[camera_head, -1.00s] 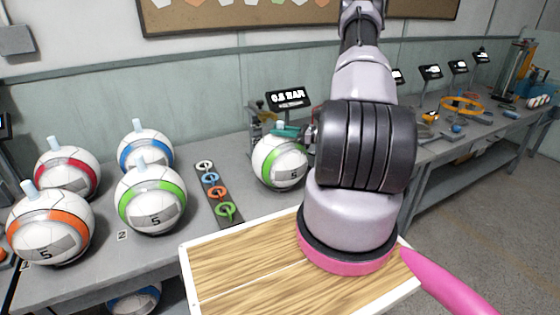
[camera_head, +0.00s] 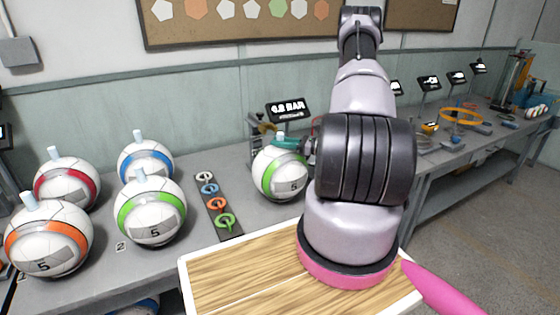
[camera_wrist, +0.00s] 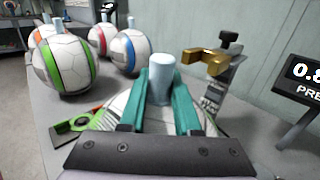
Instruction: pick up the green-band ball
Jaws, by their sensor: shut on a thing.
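Two balls with green bands are in view. One green-band ball (camera_head: 281,174) sits at the right part of the bench below a small pressure display. My gripper (camera_head: 287,143) is at its top, with teal fingers shut on its pale blue peg (camera_wrist: 162,78), seen between the fingers in the wrist view.
Orange-band (camera_head: 48,240), red-band (camera_head: 67,183) and blue-band (camera_head: 146,161) balls stand around the left green one. A dark strip with coloured rings (camera_head: 216,205) lies between. A brass-tipped fixture (camera_wrist: 208,63) and a display (camera_wrist: 303,83) are close beside the held ball.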

